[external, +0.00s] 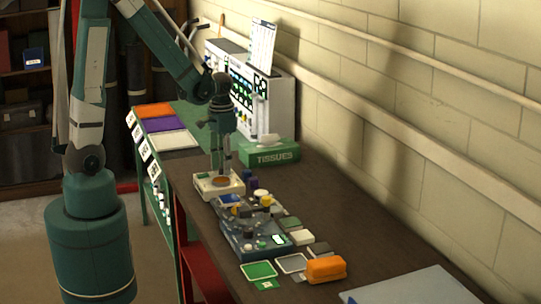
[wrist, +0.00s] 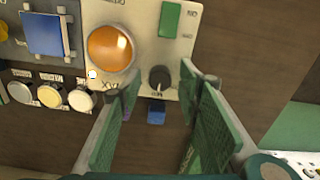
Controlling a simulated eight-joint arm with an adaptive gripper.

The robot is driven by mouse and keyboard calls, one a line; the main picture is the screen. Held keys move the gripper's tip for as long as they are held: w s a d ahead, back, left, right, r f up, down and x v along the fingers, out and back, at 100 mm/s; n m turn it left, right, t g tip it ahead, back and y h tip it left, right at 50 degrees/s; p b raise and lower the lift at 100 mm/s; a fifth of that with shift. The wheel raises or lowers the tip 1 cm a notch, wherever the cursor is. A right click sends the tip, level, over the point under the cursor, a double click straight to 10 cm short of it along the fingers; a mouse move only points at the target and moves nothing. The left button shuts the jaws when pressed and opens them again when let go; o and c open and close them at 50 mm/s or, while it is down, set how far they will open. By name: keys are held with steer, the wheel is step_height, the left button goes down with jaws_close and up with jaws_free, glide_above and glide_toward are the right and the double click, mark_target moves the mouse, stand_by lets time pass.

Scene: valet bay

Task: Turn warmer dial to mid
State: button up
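The warmer is a cream box (external: 207,189) on the brown table. In the wrist view its panel (wrist: 135,62) carries a large orange disc, a green rectangle and a small dark dial (wrist: 159,78) near the edge. The printed labels appear upside down, and I cannot clearly read the dial's setting. My gripper (wrist: 156,92) is open, with green-padded fingers on either side of the dial and a gap to each side. In the external view my gripper (external: 221,166) points down at the warmer, hiding part of it.
A blue control board (external: 250,240) with knobs and buttons stands close in front of the warmer. A green tissue box (external: 270,155) is just behind to the right. A small blue block (wrist: 156,112) lies below the dial. An orange block (external: 326,269) lies farther off.

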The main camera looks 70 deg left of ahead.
steer(key=shift+r, duration=0.2)
step_height(320, 180, up, 12)
steer(key=shift+f, duration=0.2)
stand_by(0.7)
steer(key=shift+d, duration=0.1)
stand_by(0.4)
steer(key=s+d+r+t+b, duration=0.1)
steer(key=s+d+r+t, duration=0.1)
steer(key=s+d, duration=0.1)
steer(key=s+d+r+m+t+b, duration=0.1)
steer(key=s+d+t, duration=0.1)
steer(key=d, duration=0.4)
steer(key=s+d+r+t+b, duration=0.1)
steer(key=s+d+r+t, duration=0.1)
steer(key=s+d+t, duration=0.1)
steer(key=shift+s+d+r, duration=0.3)
steer(key=shift+s+d, duration=0.3)
steer(key=shift+d, duration=0.2)
